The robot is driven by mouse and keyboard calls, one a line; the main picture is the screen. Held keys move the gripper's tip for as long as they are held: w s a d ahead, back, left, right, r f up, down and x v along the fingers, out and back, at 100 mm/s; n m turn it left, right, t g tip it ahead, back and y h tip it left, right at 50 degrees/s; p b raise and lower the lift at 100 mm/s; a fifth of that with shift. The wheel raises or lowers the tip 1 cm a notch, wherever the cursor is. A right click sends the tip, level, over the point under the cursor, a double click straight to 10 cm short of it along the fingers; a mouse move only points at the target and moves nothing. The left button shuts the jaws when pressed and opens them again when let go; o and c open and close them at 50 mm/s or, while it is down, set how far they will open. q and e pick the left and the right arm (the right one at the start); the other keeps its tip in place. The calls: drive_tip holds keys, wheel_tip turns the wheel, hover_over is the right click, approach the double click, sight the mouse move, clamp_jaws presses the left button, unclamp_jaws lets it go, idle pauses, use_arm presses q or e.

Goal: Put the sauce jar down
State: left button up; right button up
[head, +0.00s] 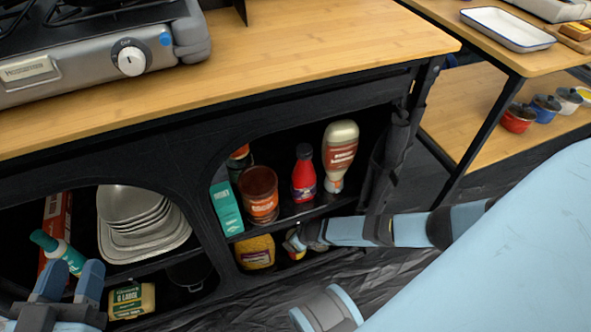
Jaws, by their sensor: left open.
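The sauce jar (260,199), a wide red-brown jar with a label, stands upright on the upper shelf of the right cabinet opening. My left gripper (70,282) is open and empty at the lower left, in front of the left opening, far from the jar.
Beside the jar are a teal box (227,208), a red bottle (304,175) and an upturned sauce bottle (340,155). A yellow package (255,252) is below. The countertop (300,38) is clear right of the stove.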

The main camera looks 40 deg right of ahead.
drive_tip(key=shift+f, duration=0.1)
drive_tip(key=o, duration=1.7)
drive_tip(key=shift+s+r+p, duration=0.1)
drive_tip(key=shift+r+p, duration=0.2)
drive_tip(key=shift+r, duration=0.1)
drive_tip(key=p+v, duration=0.3)
drive_tip(key=v, duration=0.2)
drive_tip(key=shift+s+r+p, duration=0.1)
drive_tip(key=shift+r+p, duration=0.2)
drive_tip(key=shift+p, duration=0.05)
use_arm(q)
drive_tip(key=shift+s+d+r+n+g+y+p, duration=0.1)
drive_tip(key=shift+s+d+n+g+y+p, duration=0.2)
drive_tip(key=shift+s+n, duration=0.4)
drive_tip(key=shift+s+d+n+g+y, duration=0.1)
drive_tip(key=shift+s+d+n+g, duration=0.3)
drive_tip(key=shift+n, duration=0.4)
use_arm(e)
drive_tip(key=shift+s+d+r, duration=0.15)
drive_tip(key=shift+s+r, duration=0.25)
drive_tip(key=shift+r, duration=0.15)
